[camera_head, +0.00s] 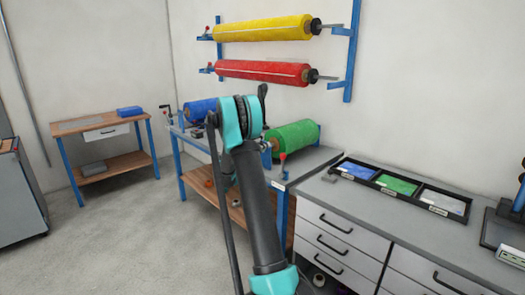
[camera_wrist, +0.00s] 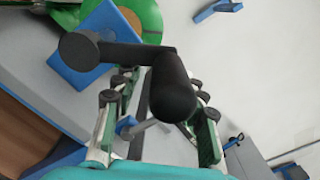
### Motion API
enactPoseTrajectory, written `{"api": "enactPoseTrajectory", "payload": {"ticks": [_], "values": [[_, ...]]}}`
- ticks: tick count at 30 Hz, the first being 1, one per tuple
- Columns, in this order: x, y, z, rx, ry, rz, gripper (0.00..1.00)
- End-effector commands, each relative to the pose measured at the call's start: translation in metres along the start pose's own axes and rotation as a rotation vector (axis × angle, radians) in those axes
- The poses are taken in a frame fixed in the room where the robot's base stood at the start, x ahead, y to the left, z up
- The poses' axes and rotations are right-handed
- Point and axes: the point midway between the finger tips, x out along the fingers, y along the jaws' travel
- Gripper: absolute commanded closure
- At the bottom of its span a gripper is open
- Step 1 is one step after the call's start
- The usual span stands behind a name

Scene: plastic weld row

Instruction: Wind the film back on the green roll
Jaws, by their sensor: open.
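The green roll (camera_head: 292,138) lies on its stand on the blue-legged bench in the head view, partly hidden by my arm. Its end shows at the top of the wrist view (camera_wrist: 148,14), behind a blue bracket (camera_wrist: 82,68). A black crank with a thick round grip (camera_wrist: 173,88) stands out from the bracket toward the wrist camera. My gripper (camera_wrist: 160,90) is open, with one finger on each side of the grip. The grip appears between the fingers, and I see no clear contact. In the head view my arm hides the crank.
A blue roll (camera_head: 200,110) sits farther along the same bench (camera_head: 318,160). Yellow (camera_head: 262,28) and red (camera_head: 262,72) rolls hang on wall brackets above. A drawer cabinet (camera_head: 345,225) with trays stands at the right. The floor at left is clear.

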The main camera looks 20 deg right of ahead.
Motion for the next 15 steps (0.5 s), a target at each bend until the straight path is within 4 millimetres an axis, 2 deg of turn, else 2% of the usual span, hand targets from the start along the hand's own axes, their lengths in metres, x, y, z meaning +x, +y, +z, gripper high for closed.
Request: {"api": "enactPoseTrajectory", "payload": {"ticks": [8,11,15], "values": [[-0.001,-0.001,-0.001,0.0,0.001,-0.001,0.57],[-0.008,0.0,-0.001,0.0,0.001,-0.001,0.57],[-0.03,0.0,0.0,0.0,0.0,0.001,0.57]]}}
